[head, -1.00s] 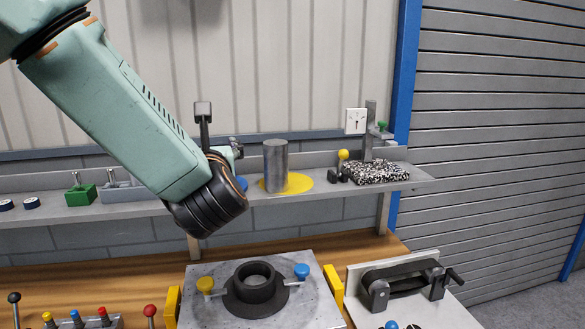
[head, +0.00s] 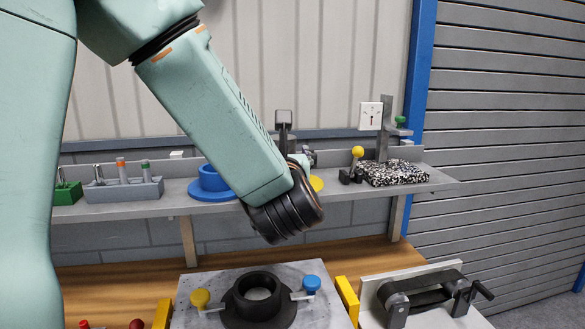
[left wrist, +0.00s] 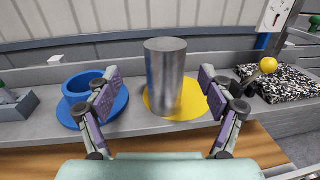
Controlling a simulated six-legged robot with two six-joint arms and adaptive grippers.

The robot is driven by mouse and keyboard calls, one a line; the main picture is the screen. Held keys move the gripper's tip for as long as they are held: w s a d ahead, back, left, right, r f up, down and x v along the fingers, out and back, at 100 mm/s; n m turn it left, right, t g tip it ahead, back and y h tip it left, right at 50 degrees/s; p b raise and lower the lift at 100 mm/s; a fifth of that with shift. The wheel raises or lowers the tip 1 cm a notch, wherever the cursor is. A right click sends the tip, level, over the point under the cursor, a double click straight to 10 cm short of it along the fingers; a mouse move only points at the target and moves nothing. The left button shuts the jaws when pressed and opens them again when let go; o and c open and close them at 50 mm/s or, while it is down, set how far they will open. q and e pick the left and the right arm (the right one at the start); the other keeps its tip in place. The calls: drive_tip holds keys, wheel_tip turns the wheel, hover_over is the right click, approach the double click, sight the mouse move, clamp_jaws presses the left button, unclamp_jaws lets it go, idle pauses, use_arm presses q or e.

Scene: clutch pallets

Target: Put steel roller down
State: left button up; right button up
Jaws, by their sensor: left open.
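The steel roller (left wrist: 166,76), a plain grey metal cylinder, stands upright on a yellow disc (left wrist: 193,103) on the shelf. In the head view my left arm hides the roller; only an edge of the yellow disc (head: 317,183) shows. My left gripper (left wrist: 161,88) is open, with one purple-padded finger on each side of the roller in the left wrist view. Gaps show between pads and roller; how far the fingers reach along its depth I cannot tell. My right gripper is not in view.
A blue ring on a blue disc (left wrist: 120,104) is left of the roller. A yellow-knobbed clamp (head: 357,153) and a speckled block (head: 395,173) are to its right. Below, a plate holds a black ring fixture (head: 258,297); a belt fixture (head: 425,303) stands beside it.

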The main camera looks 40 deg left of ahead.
use_arm(q)
drive_tip(key=p+x, duration=0.2)
drive_tip(key=x, duration=0.4)
drive_tip(key=shift+w, duration=0.55)
drive_tip(key=shift+a+f, duration=0.15)
drive_tip(key=shift+a, duration=0.2)
drive_tip(key=shift+c, duration=1.4)
drive_tip(key=shift+w+d, duration=0.15)
drive_tip(key=shift+d, duration=0.35)
drive_tip(key=c, duration=0.4)
drive_tip(key=shift+c, duration=1)
drive_tip(key=shift+a, duration=0.35)
drive_tip(key=c, duration=0.5)
drive_tip(key=shift+d, duration=0.2)
clamp_jaws()
drive_tip(key=shift+r, duration=0.55)
wheel_tip(320, 180, up, 9)
drive_tip(key=shift+f, duration=0.25)
drive_tip(key=shift+r, duration=0.35)
drive_tip(key=shift+a, duration=0.15)
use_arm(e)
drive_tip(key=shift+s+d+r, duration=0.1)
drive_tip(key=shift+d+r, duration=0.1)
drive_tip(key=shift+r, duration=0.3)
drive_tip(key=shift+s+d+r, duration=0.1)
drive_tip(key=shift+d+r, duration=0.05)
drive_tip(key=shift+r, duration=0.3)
